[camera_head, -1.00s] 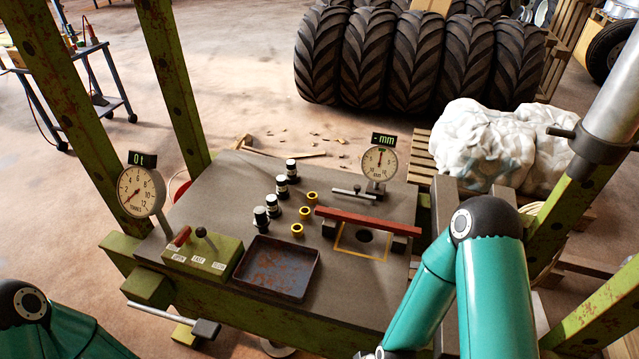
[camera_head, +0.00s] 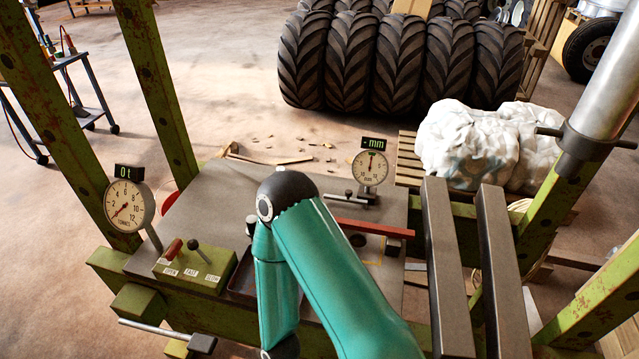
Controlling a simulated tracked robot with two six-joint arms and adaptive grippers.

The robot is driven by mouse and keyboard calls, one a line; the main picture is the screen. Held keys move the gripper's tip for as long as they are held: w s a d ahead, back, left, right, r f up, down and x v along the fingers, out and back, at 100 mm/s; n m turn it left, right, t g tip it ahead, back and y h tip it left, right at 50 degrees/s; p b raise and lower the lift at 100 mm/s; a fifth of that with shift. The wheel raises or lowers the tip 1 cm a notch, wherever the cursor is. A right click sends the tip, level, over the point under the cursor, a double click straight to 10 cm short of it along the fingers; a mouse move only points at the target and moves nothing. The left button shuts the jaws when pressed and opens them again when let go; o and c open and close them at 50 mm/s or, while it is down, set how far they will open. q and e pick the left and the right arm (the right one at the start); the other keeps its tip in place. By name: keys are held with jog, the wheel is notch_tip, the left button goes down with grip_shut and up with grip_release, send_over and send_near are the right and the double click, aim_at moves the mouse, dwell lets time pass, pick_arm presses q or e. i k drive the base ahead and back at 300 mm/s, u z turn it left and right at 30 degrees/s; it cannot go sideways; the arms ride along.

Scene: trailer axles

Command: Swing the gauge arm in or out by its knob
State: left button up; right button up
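The mm dial gauge (camera_head: 370,168) stands on a post at the back of the bench, with a small display on top. A short grey gauge arm (camera_head: 348,198) with a dark knob lies low in front of its dial, just beyond my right arm's elbow. My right arm comes in from the lower right, and its teal links bend over the middle of the bench. Neither of my grippers shows. The end of the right arm runs out of the bottom edge, and the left arm is out of view.
A red bar (camera_head: 372,227) lies on the bench (camera_head: 200,205), partly behind my arm. The tonnes dial (camera_head: 129,205) and a green lever box (camera_head: 195,265) stand at the left. Green posts frame the bench. Grey beams (camera_head: 450,270) stand right. Tyres (camera_head: 400,60) are behind.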

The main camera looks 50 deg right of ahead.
aim_at(349, 193)
jog(key=z, duration=0.1)
jog(key=k, duration=1.6)
jog(key=z, duration=0.35)
jog(key=i, duration=1)
jog(key=z, duration=0.05)
